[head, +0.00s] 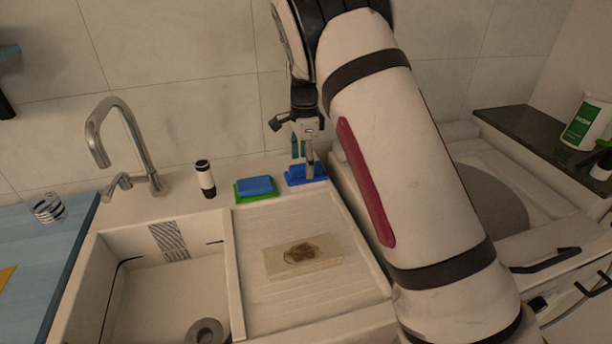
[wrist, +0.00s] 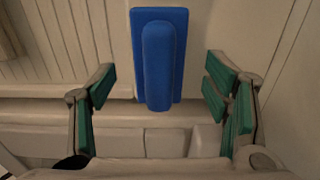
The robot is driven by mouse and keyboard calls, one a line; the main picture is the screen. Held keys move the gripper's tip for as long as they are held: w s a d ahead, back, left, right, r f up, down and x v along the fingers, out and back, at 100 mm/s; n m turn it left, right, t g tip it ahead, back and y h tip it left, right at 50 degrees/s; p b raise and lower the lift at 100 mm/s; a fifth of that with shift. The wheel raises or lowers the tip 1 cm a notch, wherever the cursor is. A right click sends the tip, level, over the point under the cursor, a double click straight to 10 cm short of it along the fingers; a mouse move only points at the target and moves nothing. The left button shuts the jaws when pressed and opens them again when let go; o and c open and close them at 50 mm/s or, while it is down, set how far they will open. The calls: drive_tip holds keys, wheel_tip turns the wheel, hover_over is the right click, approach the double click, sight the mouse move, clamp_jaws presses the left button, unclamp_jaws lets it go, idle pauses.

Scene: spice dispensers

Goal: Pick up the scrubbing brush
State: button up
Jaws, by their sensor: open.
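The scrubbing brush appears to be the blue block with a raised rounded handle along its top, in the wrist view (wrist: 158,60). In the head view the blue brush (head: 304,176) sits at the back edge of the sink's drainboard, partly hidden by my gripper. My gripper (head: 303,152) points down over it. In the wrist view my gripper (wrist: 161,95) is open, with green-padded fingers apart on the left and right sides of the brush. I see no finger touching it. The bristles are not visible.
A blue and green sponge (head: 256,187) lies just left of the brush. A black and white bottle (head: 205,179) and the faucet (head: 128,150) stand farther left. A cutting board with a brown stain (head: 302,256) lies on the drainboard (head: 270,310). The tiled wall is close behind.

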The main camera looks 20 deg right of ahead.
drive_tip(key=f, duration=0.4)
drive_tip(key=shift+d, duration=0.2)
drive_tip(key=c, duration=1.3)
drive_tip(key=shift+r, duration=0.1)
drive_tip(key=shift+r, duration=0.55)
drive_tip(key=shift+s+a+r, duration=0.1)
drive_tip(key=shift+s+r, duration=0.15)
drive_tip(key=shift+r, duration=0.35)
drive_tip(key=shift+s+r, duration=0.2)
drive_tip(key=shift+r, duration=0.35)
drive_tip(key=s+a+r+p, duration=0.1)
drive_tip(key=s+a, duration=0.2)
drive_tip(key=s, duration=1.1)
drive_tip(key=shift+s+r, duration=0.2)
drive_tip(key=shift+s, duration=0.2)
